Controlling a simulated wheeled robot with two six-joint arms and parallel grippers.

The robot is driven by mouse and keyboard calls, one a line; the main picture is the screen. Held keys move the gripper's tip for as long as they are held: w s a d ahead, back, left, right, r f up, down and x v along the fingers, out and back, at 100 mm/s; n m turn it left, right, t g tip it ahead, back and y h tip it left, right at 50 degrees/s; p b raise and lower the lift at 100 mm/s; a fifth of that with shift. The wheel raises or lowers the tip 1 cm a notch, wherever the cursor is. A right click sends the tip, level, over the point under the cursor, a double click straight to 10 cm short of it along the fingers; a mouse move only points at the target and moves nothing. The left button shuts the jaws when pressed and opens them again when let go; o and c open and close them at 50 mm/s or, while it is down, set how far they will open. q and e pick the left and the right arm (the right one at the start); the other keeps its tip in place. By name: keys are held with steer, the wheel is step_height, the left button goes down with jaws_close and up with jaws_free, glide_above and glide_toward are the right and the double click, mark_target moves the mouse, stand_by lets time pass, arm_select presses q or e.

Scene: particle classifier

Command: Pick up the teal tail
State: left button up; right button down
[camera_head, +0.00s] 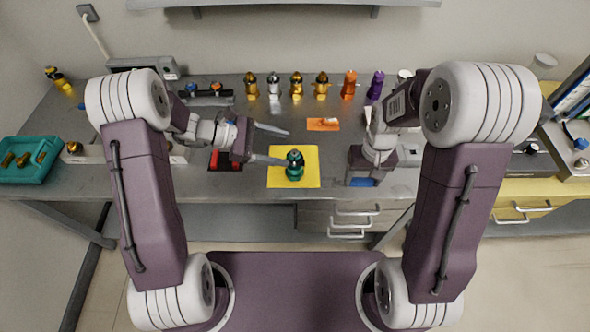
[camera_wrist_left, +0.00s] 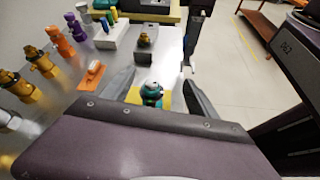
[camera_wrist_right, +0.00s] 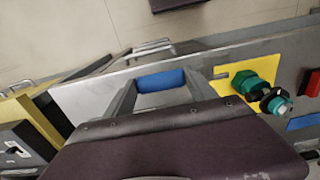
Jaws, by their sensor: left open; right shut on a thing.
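A teal piece (camera_head: 294,168) with a dark band stands on a yellow mat (camera_head: 309,179) near the table's front edge. My left gripper (camera_head: 288,148) is open, its fingers pointing right beside the teal piece. In the left wrist view the teal piece (camera_wrist_left: 151,90) shows between and beyond the open fingers (camera_wrist_left: 158,78). It also shows at the right of the right wrist view (camera_wrist_right: 244,82). My right gripper (camera_wrist_right: 160,88) is shut on a blue thing (camera_wrist_right: 160,79), right of the mat; the blue thing also shows in the head view (camera_head: 362,182).
A row of gold, silver, orange and purple figures (camera_head: 297,85) stands along the back. An orange piece lies on an orange mat (camera_head: 323,124) behind the yellow one. A teal tray (camera_head: 27,176) with gold pieces is at far left. A red bin (camera_head: 226,161) lies below my left gripper.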

mark_target(289, 154)
arm_select(q)
steer(key=f, duration=0.1)
steer(key=w+a+f+n, duration=0.1)
steer(key=f, duration=0.1)
steer(key=w+a+f+n, duration=0.1)
steer(key=shift+f+t+b, duration=0.3)
steer(key=shift+f+t, duration=0.05)
steer(key=shift+t, duration=0.05)
steer(key=shift+n+t+h, duration=0.3)
steer(key=shift+n, duration=0.5)
steer(key=f, duration=0.1)
steer(key=s+a+f, duration=0.1)
steer(key=f, duration=0.1)
steer(key=a+f, duration=0.1)
steer(key=f, duration=0.1)
steer(key=shift+s+a+b, duration=0.15)
steer(key=shift+a+b, duration=0.05)
steer(key=shift+b, duration=0.2)
steer(key=p+x, duration=0.1)
steer(key=x, duration=1.1)
steer(key=shift+s+d, duration=0.15)
steer(key=shift+d, duration=0.05)
steer(key=shift+s+a, duration=0.1)
jaws_close()
